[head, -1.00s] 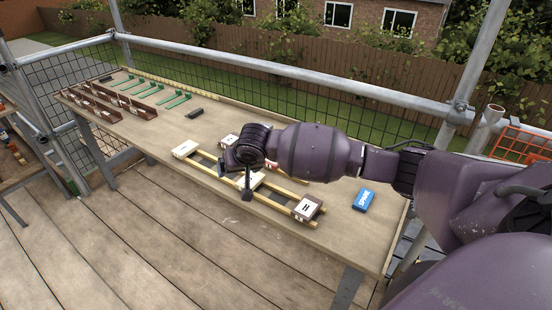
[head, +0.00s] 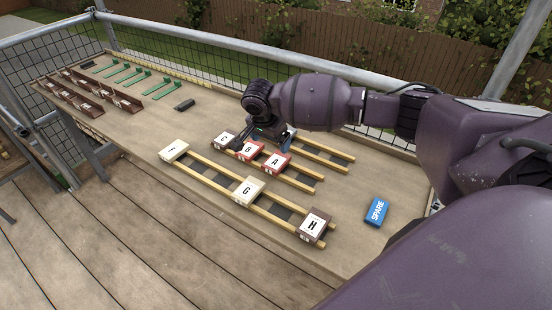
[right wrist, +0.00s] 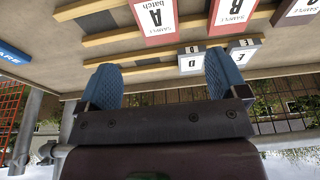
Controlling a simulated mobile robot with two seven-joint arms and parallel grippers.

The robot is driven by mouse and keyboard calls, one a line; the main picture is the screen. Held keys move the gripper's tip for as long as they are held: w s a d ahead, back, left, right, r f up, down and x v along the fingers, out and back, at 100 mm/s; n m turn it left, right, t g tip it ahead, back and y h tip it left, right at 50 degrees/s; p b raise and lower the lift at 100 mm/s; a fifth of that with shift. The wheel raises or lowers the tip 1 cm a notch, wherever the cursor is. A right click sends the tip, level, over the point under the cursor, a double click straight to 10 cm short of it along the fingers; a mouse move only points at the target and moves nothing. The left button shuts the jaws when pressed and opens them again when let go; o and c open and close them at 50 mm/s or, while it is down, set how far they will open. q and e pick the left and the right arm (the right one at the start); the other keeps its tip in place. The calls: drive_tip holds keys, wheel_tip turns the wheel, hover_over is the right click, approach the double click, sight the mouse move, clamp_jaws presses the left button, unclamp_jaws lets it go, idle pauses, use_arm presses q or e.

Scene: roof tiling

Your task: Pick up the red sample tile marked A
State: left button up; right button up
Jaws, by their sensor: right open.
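The red sample tile A (head: 276,163) lies on the middle pair of wooden battens, at the right end of a row with tile B (head: 250,149) and tile C (head: 224,139). In the right wrist view tile A (right wrist: 155,20) shows at the top, beyond the fingers and apart from them. My right gripper (head: 266,136) hangs just behind tiles A and B. Its blue-padded fingers (right wrist: 163,85) are spread with nothing between them. My left gripper is in neither view.
Tiles G (head: 248,190) and H (head: 314,225) lie on the front battens. A blue SPARE block (head: 376,211) lies right. A scaffold rail (head: 215,42) runs behind the table.

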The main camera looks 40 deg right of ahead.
sight(276, 161)
drive_tip(key=x, duration=0.4)
drive_tip(key=shift+s+a+b, duration=0.1)
drive_tip(key=shift+s+b, duration=0.05)
drive_tip(key=shift+b, duration=0.2)
drive_tip(key=shift+f, duration=0.4)
drive_tip(key=x, duration=0.2)
drive_tip(key=b+x, duration=0.1)
drive_tip(key=x, duration=0.1)
drive_tip(key=shift+f, duration=0.1)
drive_tip(key=shift+d+f, duration=0.2)
drive_tip(key=shift+f, duration=0.2)
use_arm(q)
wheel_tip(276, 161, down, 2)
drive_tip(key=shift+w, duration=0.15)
use_arm(e)
drive_tip(key=shift+c, duration=0.3)
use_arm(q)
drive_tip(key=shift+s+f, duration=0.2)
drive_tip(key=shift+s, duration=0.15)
use_arm(e)
drive_tip(key=c, duration=1)
drive_tip(key=shift+c, duration=0.2)
